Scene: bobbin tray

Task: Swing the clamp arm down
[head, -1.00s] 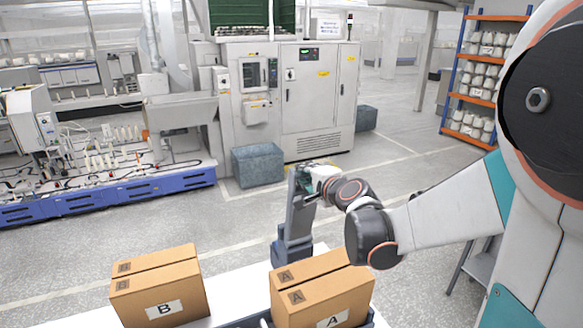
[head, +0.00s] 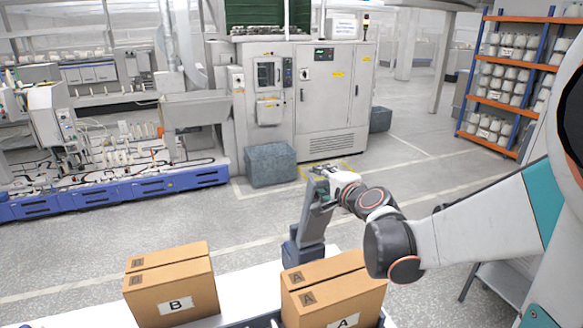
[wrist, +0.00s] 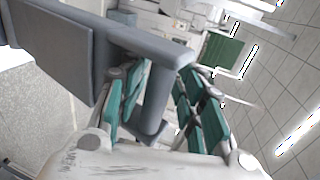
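The clamp arm (head: 314,221) is a grey bar rising from a blue-grey base (head: 303,252) behind box A. It stands nearly upright, leaning slightly right towards its top. My gripper (head: 325,177) is at its upper end. In the wrist view the clamp arm's grey bar (wrist: 158,95) runs between the green-padded fingers of my gripper (wrist: 165,75), which close in on it from both sides. The fingertips are partly hidden behind the grey parts.
Carton B (head: 172,290) and carton A (head: 335,295) stand in front of the clamp, on or by a white surface (head: 252,280). A grey bin (head: 270,164), a machine cabinet (head: 330,95) and a shelf rack (head: 505,85) are farther back. The floor between is clear.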

